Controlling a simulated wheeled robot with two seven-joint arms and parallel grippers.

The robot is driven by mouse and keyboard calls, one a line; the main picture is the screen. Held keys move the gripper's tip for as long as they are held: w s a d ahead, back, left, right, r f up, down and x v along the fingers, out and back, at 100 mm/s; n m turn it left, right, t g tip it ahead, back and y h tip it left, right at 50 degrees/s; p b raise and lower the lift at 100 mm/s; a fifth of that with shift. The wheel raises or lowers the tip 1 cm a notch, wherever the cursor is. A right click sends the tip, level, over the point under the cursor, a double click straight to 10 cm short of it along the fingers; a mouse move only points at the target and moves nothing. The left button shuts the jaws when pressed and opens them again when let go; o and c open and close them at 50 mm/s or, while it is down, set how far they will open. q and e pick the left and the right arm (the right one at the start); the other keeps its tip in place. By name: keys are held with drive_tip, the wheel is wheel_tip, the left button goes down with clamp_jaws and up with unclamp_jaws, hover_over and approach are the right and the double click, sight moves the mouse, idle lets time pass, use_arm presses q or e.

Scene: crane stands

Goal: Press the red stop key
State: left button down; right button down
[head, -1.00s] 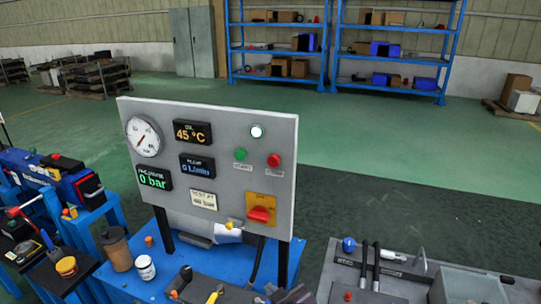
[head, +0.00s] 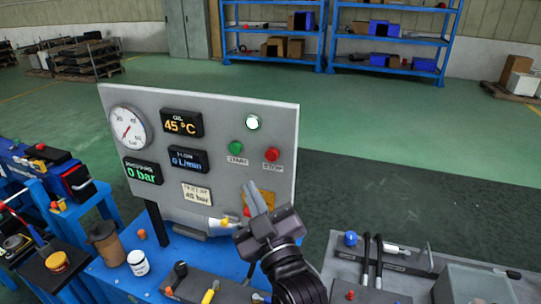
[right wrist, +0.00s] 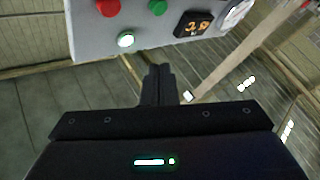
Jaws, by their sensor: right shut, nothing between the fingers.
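The red stop key (head: 271,155) is a round button at the right of the grey panel (head: 222,187), above a STOP label. It also shows at the top of the right wrist view (right wrist: 108,7). The green start key (head: 236,148) is to its left, and a lit white lamp (head: 252,122) is above them. My right gripper (head: 257,197) is shut and empty, in front of the lower right of the panel. Its fingertips appear below the red key in the head view, apart from it. The gripper covers most of the orange switch plate (head: 268,197). My left gripper is out of view.
A blue bench (head: 117,273) carries a brown cup (head: 107,243), a white jar (head: 138,263) and hand levers. A grey bench with upright levers (head: 372,262) stands at the right. Blue shelves (head: 392,37) are far behind.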

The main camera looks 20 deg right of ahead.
drive_tip(key=shift+w, duration=0.1)
approach(266, 154)
drive_tip(key=w+a+r, duration=0.2)
drive_tip(key=w+a, duration=0.1)
drive_tip(key=shift+w+d, duration=0.45)
drive_tip(key=shift+w, duration=0.4)
idle(1.4)
drive_tip(key=shift+w+d, duration=0.25)
drive_tip(key=shift+w, duration=0.1)
drive_tip(key=shift+w+d, duration=0.3)
drive_tip(key=shift+w, duration=0.1)
idle(0.7)
drive_tip(key=shift+s+a, duration=0.1)
idle(0.4)
drive_tip(key=shift+s+a, duration=0.45)
drive_tip(key=shift+s, duration=0.2)
